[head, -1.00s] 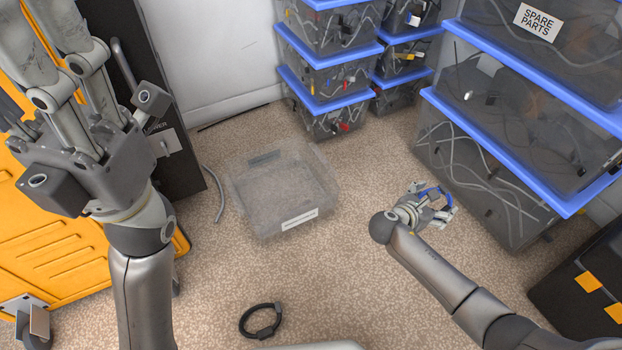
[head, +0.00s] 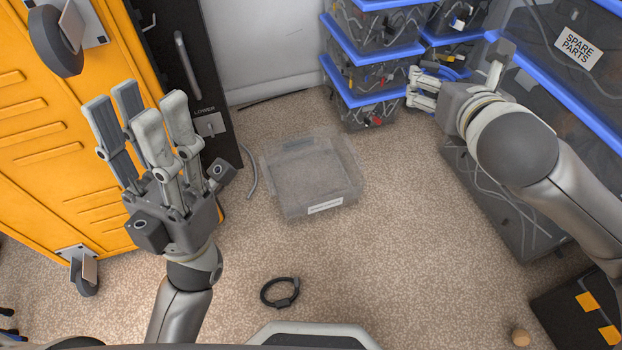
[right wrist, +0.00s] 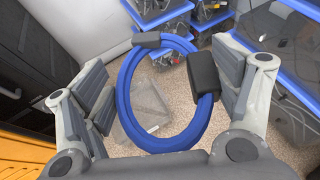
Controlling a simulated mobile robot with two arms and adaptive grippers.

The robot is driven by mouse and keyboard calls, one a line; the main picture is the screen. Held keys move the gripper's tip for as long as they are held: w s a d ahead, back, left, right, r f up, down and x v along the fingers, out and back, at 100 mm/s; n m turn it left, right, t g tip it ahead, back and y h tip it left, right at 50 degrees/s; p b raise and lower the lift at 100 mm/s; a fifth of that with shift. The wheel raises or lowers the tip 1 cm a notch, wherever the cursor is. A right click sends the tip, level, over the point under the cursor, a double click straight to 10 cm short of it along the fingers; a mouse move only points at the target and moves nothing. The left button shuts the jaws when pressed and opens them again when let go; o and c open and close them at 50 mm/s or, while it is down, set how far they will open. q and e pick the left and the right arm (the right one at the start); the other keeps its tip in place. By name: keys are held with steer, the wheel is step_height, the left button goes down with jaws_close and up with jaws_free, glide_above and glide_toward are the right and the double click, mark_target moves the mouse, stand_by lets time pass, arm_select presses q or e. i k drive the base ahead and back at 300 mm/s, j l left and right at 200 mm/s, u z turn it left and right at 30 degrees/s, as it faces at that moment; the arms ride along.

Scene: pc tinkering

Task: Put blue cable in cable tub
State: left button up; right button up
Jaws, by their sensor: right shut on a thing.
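The blue cable is a thick coiled loop with black connectors. In the right wrist view the cable (right wrist: 128,95) stands between the fingers of my right gripper (right wrist: 165,85), which is shut on it. In the head view my right gripper (head: 455,78) is raised in front of the blue-lidded boxes and mostly hides the cable. The cable tub (head: 280,208), a clear open box with a white label, sits on the floor left of and below that gripper. It looks empty. My left gripper (head: 137,105) is open and empty, left of the tub, before the orange cabinet.
A black coiled cable (head: 280,292) lies on the carpet in front of the tub. Stacked blue-lidded bins (head: 372,75) stand behind it, and a large spare parts box (head: 575,45) is at right. A black cabinet (head: 185,60) is behind left. Carpet around the tub is mostly clear.

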mark_target(290, 172)
steer(key=k+j+u, duration=0.1)
steer(key=k+u, duration=0.2)
steer(key=k, duration=0.35)
steer(key=i+l+u, duration=0.15)
steer(key=u, duration=1.35)
steer(key=i+l, duration=0.1)
steer(key=l, duration=0.7)
steer(key=i+l+u, duration=0.1)
steer(key=l, duration=0.75)
steer(key=i+l+u, duration=0.1)
steer(key=l, duration=0.7)
